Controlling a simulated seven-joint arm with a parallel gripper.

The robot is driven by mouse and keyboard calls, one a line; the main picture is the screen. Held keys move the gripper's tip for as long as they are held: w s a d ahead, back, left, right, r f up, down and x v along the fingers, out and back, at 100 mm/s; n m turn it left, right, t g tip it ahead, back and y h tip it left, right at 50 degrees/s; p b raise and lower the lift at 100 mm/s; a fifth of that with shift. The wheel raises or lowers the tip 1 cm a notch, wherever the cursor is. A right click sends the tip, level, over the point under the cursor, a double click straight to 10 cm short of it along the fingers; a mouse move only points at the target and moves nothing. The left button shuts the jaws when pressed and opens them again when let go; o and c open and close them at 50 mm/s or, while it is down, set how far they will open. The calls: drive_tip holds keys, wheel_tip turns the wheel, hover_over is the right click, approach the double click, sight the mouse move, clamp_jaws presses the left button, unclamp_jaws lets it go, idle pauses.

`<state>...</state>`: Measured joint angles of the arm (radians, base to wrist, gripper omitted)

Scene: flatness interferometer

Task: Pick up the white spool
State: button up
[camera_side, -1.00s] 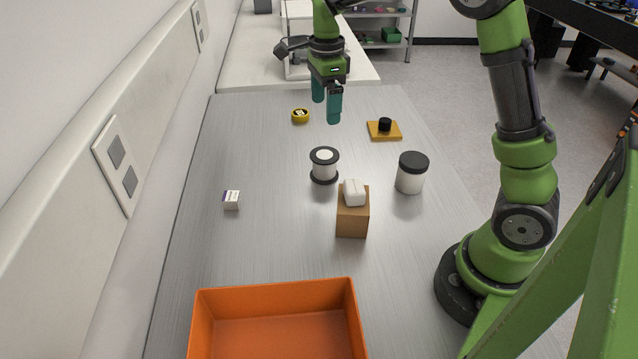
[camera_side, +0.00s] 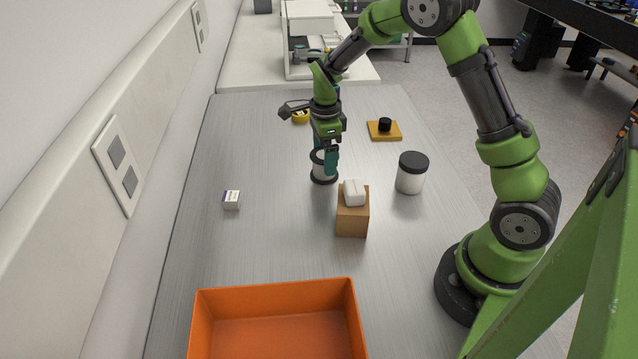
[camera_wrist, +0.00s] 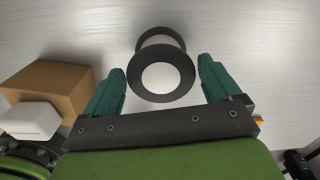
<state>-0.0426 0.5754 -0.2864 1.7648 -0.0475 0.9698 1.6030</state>
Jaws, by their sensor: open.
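The white spool (camera_side: 318,170) has black flanges and stands upright on the grey table. In the side view my gripper (camera_side: 325,168) is low at the spool and covers part of it. In the wrist view the spool (camera_wrist: 161,77) shows between and slightly beyond the tips of my gripper (camera_wrist: 158,78). The teal fingers are apart, one on each side, with a gap to the spool visible on both sides. My gripper is open and empty.
A brown block (camera_side: 352,222) with a white piece (camera_side: 354,193) on top stands close to the spool. A black-lidded jar (camera_side: 411,173) is to the right. A small box (camera_side: 231,200) lies left, an orange bin (camera_side: 275,284) in front.

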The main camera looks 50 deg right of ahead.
sight(317, 174)
wheel_tip(317, 174, down, 3)
drive_tip(key=shift+f, duration=0.2)
drive_tip(key=shift+c, duration=0.3)
drive_tip(key=c, duration=0.9)
drive_tip(key=shift+w+r, duration=0.1)
drive_tip(key=shift+c, duration=0.2)
drive_tip(key=shift+r, duration=0.1)
